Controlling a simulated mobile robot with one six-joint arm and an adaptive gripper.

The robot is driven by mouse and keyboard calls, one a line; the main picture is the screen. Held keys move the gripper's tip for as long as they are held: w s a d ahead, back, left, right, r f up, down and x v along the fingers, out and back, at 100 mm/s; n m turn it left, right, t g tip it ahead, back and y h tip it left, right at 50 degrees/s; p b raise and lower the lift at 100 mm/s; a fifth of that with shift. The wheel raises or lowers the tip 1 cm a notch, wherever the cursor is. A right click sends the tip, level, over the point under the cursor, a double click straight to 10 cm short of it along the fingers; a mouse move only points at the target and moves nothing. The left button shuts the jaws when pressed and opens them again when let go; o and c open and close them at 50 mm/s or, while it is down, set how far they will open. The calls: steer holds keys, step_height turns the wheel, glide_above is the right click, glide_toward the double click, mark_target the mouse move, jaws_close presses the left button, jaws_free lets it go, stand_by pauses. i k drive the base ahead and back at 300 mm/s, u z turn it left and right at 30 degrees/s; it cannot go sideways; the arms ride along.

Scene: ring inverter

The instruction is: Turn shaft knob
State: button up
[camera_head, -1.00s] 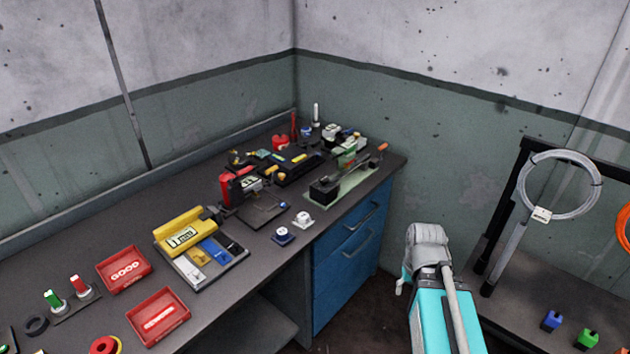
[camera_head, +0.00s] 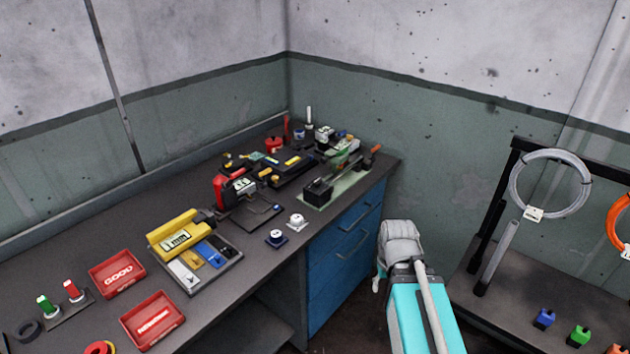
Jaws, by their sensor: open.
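Two small knob-like parts stand near the front edge of the workbench: a white one (camera_head: 296,221) on a light square base and a dark blue one (camera_head: 276,239) with a pale top. I cannot tell which of them, if either, is the shaft knob. My arm, teal and grey, rises at the lower right, in front of the bench's right end and apart from these parts. My gripper's fingers do not show.
The dark workbench (camera_head: 75,238) holds a yellow meter (camera_head: 180,237), red trays (camera_head: 117,273) and a lever device on a green base (camera_head: 335,190). Blue drawers (camera_head: 345,245) are below. A rack at right carries a grey cable coil (camera_head: 550,184).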

mark_target(316, 182)
steer(key=u, duration=0.05)
steer(key=i, duration=0.95)
steer(key=z, duration=0.05)
